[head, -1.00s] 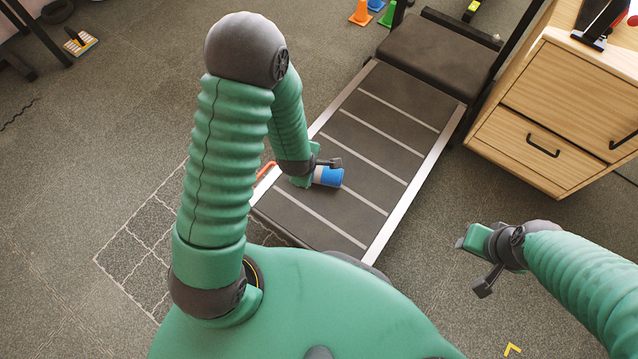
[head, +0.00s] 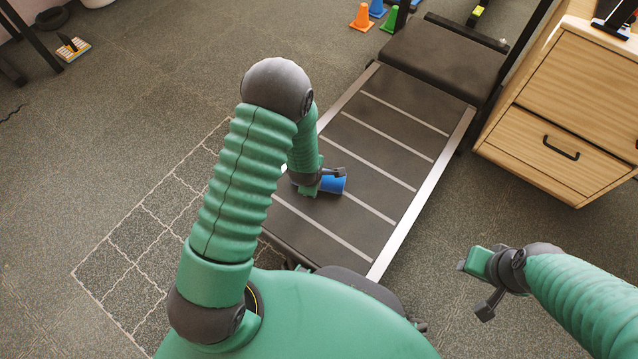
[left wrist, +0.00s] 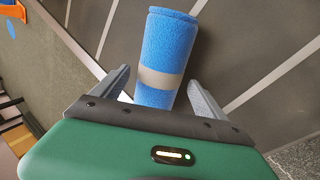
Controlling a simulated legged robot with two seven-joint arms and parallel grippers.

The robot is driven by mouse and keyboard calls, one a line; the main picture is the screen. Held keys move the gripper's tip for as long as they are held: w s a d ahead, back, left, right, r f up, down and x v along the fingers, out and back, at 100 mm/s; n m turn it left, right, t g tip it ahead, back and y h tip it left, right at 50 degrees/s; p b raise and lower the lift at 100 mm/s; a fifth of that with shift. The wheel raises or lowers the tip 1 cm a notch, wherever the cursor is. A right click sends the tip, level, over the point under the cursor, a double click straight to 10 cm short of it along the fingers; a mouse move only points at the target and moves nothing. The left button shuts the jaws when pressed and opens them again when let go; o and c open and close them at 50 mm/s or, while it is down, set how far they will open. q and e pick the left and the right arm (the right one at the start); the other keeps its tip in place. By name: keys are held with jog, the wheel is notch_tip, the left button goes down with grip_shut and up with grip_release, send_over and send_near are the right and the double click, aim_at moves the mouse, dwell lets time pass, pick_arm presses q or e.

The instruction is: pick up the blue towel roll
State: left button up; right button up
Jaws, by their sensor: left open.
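The blue towel roll (head: 333,184) lies on the dark treadmill belt, partly hidden by my left gripper in the head view. In the left wrist view the blue towel roll (left wrist: 167,47) has a grey band around it, and its near end lies between the two fingers. My left gripper (head: 325,180) is open, with one finger on each side of the roll; it also shows in the left wrist view (left wrist: 158,92). A gap shows between the roll and each finger. My right gripper (head: 474,284) hangs empty over the floor at the right, its jaws apart.
The treadmill (head: 418,219) has a pale side rail and several light stripes. A wooden drawer cabinet (head: 560,110) stands at the right. Coloured cones (head: 362,17) stand at the back. The carpet at the left is largely clear.

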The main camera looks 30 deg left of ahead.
pick_arm(q)
jog(key=shift+x, duration=0.95)
jog(key=shift+r, duration=0.2)
jog(key=c, duration=1.6)
